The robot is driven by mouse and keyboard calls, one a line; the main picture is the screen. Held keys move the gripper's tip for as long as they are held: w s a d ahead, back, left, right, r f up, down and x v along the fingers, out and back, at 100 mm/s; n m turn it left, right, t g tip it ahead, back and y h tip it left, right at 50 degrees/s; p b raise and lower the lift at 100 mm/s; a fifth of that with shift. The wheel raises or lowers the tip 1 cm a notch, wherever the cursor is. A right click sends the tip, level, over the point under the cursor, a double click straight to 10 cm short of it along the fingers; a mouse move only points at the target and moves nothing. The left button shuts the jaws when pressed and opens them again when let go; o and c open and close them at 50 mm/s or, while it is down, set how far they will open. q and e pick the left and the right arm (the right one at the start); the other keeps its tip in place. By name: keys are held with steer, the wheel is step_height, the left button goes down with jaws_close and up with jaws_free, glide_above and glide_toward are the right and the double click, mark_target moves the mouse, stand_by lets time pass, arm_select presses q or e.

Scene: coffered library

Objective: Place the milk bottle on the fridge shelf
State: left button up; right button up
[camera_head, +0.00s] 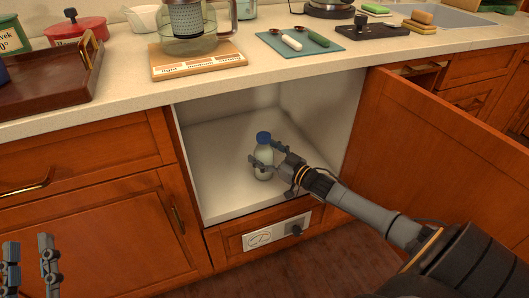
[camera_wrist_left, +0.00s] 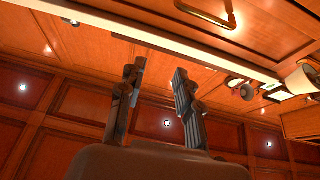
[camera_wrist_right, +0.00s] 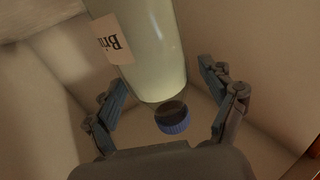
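The milk bottle (camera_head: 263,172), pale with a blue cap (camera_head: 264,138), stands upright on the white shelf (camera_head: 222,192) of the open fridge compartment below the counter. My right gripper (camera_head: 268,160) reaches in from the right at the bottle's upper part. In the right wrist view the bottle (camera_wrist_right: 150,55) shows large with part of its label, and the fingers of my right gripper (camera_wrist_right: 163,90) are spread on either side with gaps visible. My left gripper (camera_head: 30,250) is at the lower left, away from the bottle; in the left wrist view its fingers (camera_wrist_left: 158,80) are apart and empty.
The open wooden door (camera_head: 455,135) stands to the right, beside my right arm.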

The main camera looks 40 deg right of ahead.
mark_target(272, 156)
steer(key=shift+r, duration=0.15)
steer(key=p+v, duration=0.2)
steer(key=v, duration=0.3)
steer(key=shift+s, duration=0.1)
steer(key=p+v, duration=0.2)
steer(key=v, duration=0.4)
steer(key=s+a+f+g, duration=0.1)
steer(key=s+a+g, duration=0.25)
steer(key=a, duration=1.45)
arm_select(q)
step_height(272, 156, down, 16)
steer(key=s+a+g+y, duration=0.1)
steer(key=a+g+y, duration=0.1)
steer(key=g, duration=0.7)
steer(key=shift+a+r+n+g+y, duration=0.15)
steer(key=shift+a+n+g+y, duration=0.2)
steer(key=shift+y, duration=0.35)
arm_select(e)
steer(key=s+a+r+g+h, duration=0.1)
steer(key=s+a+r, duration=0.4)
steer(key=a+r, duration=0.2)
steer(key=shift+s+a, duration=0.3)
steer(key=shift+a, duration=0.7)
arm_select(q)
steer(key=shift+s, duration=0.1)
arm_select(e)
steer(key=shift+g, duration=0.25)
steer(key=shift+c, duration=0.2)
